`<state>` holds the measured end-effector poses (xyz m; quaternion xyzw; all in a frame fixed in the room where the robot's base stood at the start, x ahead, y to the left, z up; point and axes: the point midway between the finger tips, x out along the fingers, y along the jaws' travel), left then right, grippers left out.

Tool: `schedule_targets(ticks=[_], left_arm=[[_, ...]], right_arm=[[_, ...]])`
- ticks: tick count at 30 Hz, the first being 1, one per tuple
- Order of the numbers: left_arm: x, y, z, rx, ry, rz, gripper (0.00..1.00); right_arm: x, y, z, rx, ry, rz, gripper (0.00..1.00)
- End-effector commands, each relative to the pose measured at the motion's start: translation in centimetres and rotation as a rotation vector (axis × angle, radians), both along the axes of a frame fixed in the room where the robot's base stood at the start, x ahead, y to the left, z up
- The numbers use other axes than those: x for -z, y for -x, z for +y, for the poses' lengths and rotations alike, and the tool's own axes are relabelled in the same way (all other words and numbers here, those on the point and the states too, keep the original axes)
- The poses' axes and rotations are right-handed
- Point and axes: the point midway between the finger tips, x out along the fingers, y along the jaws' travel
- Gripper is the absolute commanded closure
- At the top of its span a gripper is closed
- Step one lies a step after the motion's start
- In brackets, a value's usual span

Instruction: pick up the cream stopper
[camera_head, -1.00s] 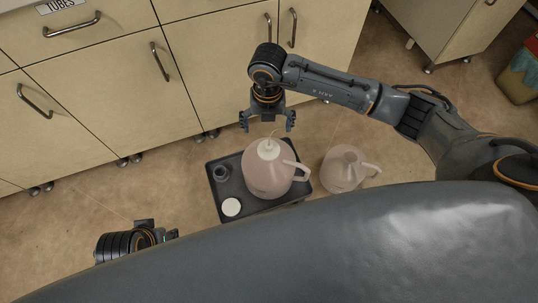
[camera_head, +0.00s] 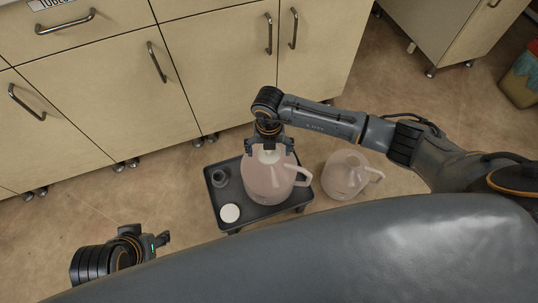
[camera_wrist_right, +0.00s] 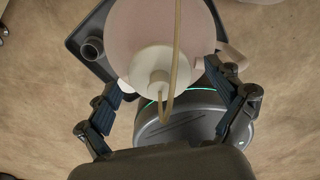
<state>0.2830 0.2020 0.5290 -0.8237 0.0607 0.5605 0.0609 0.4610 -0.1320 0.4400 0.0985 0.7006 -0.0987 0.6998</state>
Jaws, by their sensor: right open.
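The cream stopper (camera_head: 268,157) sits in the top of a large pinkish jug (camera_head: 266,182) on a dark tray. It also shows in the right wrist view (camera_wrist_right: 152,66), round and pale, with a thin yellowish tube rising from it. My right gripper (camera_head: 269,150) is open above the jug, its fingers on either side of the stopper in the head view. In the right wrist view my right gripper (camera_wrist_right: 165,85) has the stopper between its spread fingers, with gaps on both sides. My left gripper (camera_head: 164,240) is low at the left, away from the jug; its jaws are unclear.
The dark tray (camera_head: 242,219) also holds a small grey cup (camera_head: 219,178) and a white disc (camera_head: 229,213). A second translucent jug (camera_head: 345,176) stands on the floor right of the tray. Wooden cabinets (camera_head: 110,90) with metal handles line the back. Floor left of the tray is clear.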

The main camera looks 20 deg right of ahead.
Motion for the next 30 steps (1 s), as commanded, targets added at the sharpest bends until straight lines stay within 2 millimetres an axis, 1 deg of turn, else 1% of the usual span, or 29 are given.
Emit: schedule_targets(ticks=[1, 2, 7, 8, 9, 11, 12, 16, 25, 29, 30], left_arm=[[0.1, -0.3, -0.1, 0.001, 0.003, -0.014, 0.6], [0.1, -0.4, -0.1, 0.002, 0.004, -0.019, 0.6], [0.0, -0.5, -0.2, 0.002, 0.004, -0.022, 0.6], [0.0, -0.5, -0.2, 0.002, 0.004, -0.022, 0.6], [0.0, -0.5, -0.2, 0.002, 0.004, -0.021, 0.6], [0.0, -0.5, -0.1, 0.002, 0.004, -0.021, 0.6], [0.0, -0.5, -0.1, 0.002, 0.004, -0.021, 0.6], [0.0, -0.4, -0.1, 0.002, 0.004, -0.021, 0.6], [-0.1, -0.4, -0.1, 0.001, 0.004, -0.02, 0.6], [-0.2, 0.0, 0.0, 0.0, 0.0, 0.001, 0.6], [-0.2, 0.5, 0.1, -0.002, -0.004, 0.023, 0.6]], right_arm=[[0.5, 0.0, 0.0, 0.0, -0.001, 0.0, 0.07], [0.6, 0.0, 0.0, 0.0, -0.001, -0.001, 0.07], [0.5, 0.0, 0.0, 0.0, -0.001, -0.001, 0.07], [0.5, 0.0, 0.0, 0.0, 0.0, -0.001, 0.11], [0.5, 0.0, 0.0, 0.0, -0.001, -0.001, 0.19], [0.5, 0.0, 0.0, 0.0, 0.0, -0.001, 0.32], [0.5, 0.0, 0.0, 0.0, 0.0, -0.001, 0.4], [0.5, 0.0, 0.0, 0.0, 0.0, -0.001, 0.66], [0.4, 0.0, 0.0, 0.0, 0.0, -0.001, 0.66], [-0.3, 0.0, 0.0, 0.0, -0.001, -0.001, 0.66], [-0.6, -0.1, 0.0, -0.001, 0.0, -0.002, 0.66]])
